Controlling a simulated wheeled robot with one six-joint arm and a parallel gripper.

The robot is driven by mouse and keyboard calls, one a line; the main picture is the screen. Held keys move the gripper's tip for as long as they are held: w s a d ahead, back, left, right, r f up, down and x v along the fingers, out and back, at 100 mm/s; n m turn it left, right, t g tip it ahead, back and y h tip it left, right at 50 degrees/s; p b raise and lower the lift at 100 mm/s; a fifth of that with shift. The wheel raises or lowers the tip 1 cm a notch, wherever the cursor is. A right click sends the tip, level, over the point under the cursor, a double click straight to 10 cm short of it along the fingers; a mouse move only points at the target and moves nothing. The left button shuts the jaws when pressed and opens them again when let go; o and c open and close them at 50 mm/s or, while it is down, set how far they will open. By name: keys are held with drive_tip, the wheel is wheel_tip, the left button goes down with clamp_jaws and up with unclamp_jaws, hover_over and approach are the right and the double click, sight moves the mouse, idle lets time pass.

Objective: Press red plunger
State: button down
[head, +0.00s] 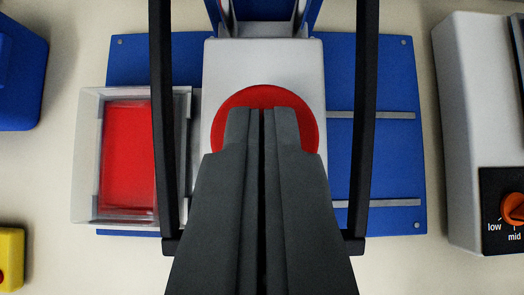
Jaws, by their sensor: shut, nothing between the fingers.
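The red plunger (265,96) is a round red disc on top of a pale grey block (225,65) in the middle of the head view. My gripper (262,110) is shut and empty, with its dark fingertips over the disc. The fingers hide the disc's middle and lower part. I cannot tell from this view whether the fingertips touch the disc or hover above it.
A blue base plate (385,80) with grey rails lies under the block. A clear tray (88,160) with red contents (127,165) stands left. A white device (465,110) with an orange knob (513,208) stands right. Blue (20,80) and yellow (10,250) objects sit at the left edge.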

drive_tip(key=shift+f, duration=1.1)
wheel_tip(320, 180, up, 4)
drive_tip(key=shift+r, duration=0.15)
drive_tip(key=v, duration=1)
